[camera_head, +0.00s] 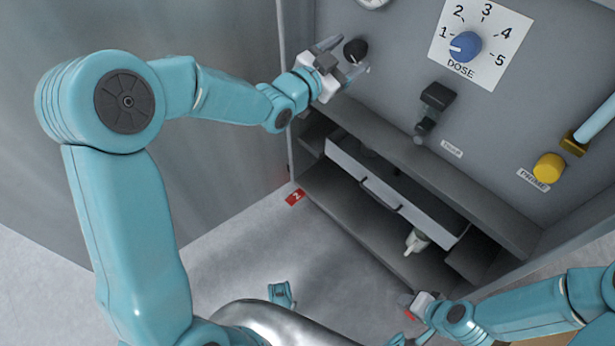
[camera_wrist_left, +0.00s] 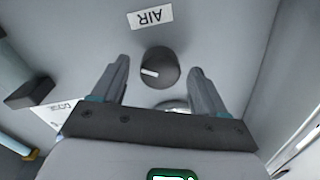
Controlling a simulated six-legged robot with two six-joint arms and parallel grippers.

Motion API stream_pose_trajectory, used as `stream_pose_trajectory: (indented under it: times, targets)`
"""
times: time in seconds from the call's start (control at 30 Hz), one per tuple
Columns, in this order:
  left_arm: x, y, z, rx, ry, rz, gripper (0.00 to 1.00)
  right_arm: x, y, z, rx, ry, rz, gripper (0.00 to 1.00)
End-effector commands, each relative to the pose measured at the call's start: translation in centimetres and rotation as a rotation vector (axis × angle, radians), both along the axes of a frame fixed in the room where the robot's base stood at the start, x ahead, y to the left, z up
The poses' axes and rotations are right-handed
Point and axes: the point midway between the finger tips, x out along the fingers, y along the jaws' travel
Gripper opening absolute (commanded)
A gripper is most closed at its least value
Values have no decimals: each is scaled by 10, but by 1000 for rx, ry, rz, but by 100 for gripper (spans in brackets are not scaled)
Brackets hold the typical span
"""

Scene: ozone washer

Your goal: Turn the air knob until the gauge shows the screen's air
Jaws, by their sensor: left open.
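The black air knob (camera_head: 355,50) is on the grey panel at the upper middle of the head view. In the left wrist view the knob (camera_wrist_left: 160,68) has a white pointer mark and sits under an AIR label (camera_wrist_left: 150,16). My left gripper (camera_head: 345,57) is open, with one finger on each side of the knob; I cannot tell whether they touch it. A round white gauge (camera_head: 372,2) is cut off by the top edge of the head view, so its reading is hidden. No screen shows. My right gripper (camera_head: 414,304) is low at the right, its jaws unclear.
A blue dose knob (camera_head: 465,46) on a 1–5 scale, a black lever block (camera_head: 437,97) and a yellow prime knob (camera_head: 549,168) are on the panel.

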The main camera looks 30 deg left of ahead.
Motion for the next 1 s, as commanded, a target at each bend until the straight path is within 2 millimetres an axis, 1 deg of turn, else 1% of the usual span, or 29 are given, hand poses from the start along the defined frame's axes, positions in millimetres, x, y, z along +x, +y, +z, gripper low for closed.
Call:
stream_pose_trajectory:
  times: [0.03, 0.27, 0.3, 0.33, 1.0]
  targets:
    - [0, 0, 9, -48, 23, 1, 73, 0, 0, 21, 0, 0, 0, 43]
    - [0, 0, 9, -291, 111, 3, 73, 0, 0, 68, 0, 0, 0, 43]
    - [-10, 5, 1, -293, 109, 4, 73, 0, 0, 58, 0, 1, 0, 43]
    - [-17, 7, 0, -291, 107, 3, 73, 0, 0, 56, 0, 1, 0, 43]
    - [-158, 53, 0, -285, 106, 6, 73, 0, 0, 62, 0, 0, 0, 43]
